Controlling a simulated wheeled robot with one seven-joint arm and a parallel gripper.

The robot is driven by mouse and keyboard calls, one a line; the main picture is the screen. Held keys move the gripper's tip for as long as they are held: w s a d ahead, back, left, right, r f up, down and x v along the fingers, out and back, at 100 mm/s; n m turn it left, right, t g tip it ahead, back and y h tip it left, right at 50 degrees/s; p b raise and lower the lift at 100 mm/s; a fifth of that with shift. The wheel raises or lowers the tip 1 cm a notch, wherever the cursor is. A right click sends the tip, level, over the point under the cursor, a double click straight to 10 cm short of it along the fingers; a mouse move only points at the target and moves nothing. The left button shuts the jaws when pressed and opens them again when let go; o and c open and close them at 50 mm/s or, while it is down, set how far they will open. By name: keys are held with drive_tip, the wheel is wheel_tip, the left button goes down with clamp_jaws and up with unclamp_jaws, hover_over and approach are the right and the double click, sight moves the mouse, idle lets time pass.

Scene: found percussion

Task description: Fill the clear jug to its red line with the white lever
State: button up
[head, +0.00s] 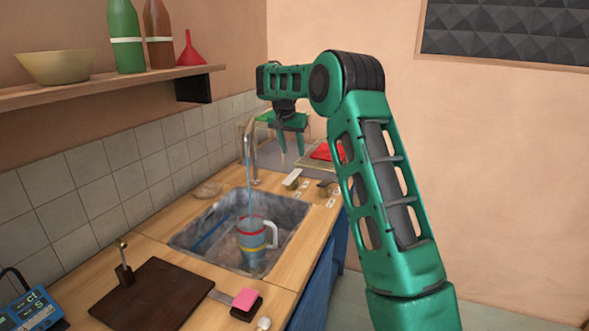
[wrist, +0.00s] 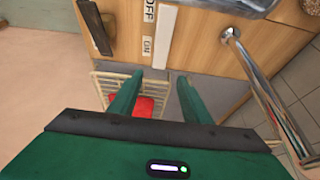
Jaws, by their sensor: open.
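The clear jug (head: 251,238) stands upright in the sink (head: 190,235), with a red band near its rim, a yellow band lower down and a pale handle on the right. A thin blue stream from the tap (head: 253,150) falls into it; its water level is too small to read.
A dark lever (wrist: 96,27) is beside the white one. The tap also stands close to my gripper in the wrist view (wrist: 262,82). A wire rack with a red item (wrist: 146,106) lies below.

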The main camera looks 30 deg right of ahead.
sight(297, 170)
drive_tip(key=x, duration=0.9)
drive_tip(key=shift+f, duration=0.15)
